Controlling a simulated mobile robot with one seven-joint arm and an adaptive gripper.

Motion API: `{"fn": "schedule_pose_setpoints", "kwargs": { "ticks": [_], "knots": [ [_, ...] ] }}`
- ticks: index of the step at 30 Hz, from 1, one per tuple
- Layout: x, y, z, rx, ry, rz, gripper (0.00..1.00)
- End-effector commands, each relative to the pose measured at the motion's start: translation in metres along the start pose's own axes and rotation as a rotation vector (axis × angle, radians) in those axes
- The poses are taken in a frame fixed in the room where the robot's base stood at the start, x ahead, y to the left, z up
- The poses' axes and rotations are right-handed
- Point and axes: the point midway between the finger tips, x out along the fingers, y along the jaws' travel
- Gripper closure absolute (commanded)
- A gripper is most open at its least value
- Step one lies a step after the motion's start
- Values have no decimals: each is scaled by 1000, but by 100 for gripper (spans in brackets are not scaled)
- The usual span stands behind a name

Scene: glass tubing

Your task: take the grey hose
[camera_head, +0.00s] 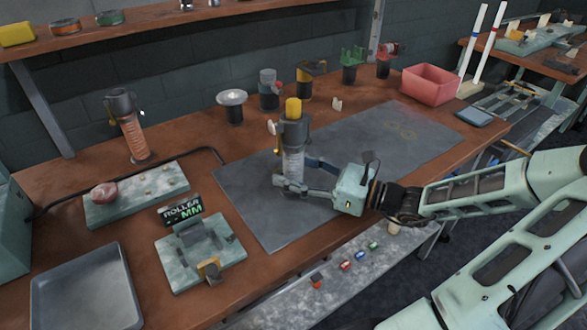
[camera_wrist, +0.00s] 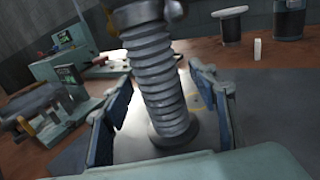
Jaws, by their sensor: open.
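The grey ribbed hose (camera_head: 293,162) stands upright on the dark mat, with a dark fitting and a yellow cap (camera_head: 293,108) at its top. My gripper (camera_head: 299,176) is low beside the mat's middle, its fingers reaching around the lower part of the hose. In the wrist view the hose (camera_wrist: 160,80) stands between the two blue-padded fingers, slightly tilted in the picture. Gaps show between the hose and the pads, so my gripper is open. The hose's top is cut off in the wrist view.
An orange hose (camera_head: 133,137) stands at the back left. A metal spool (camera_head: 233,104) and several dark fittings line the back of the dark mat (camera_head: 245,205). A red bin (camera_head: 430,84) stands at the right. A roller fixture (camera_head: 200,252) and grey tray (camera_head: 85,295) lie front left.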

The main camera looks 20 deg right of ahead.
Motion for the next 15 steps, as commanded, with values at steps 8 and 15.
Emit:
{"fn": "schedule_pose_setpoints", "kwargs": {
  "ticks": [8, 15],
  "knots": [
    [0, 0, 0, 0, 0, 0, 74],
    [0, 0, 0, 0, 0, 0, 100]
  ]
}}
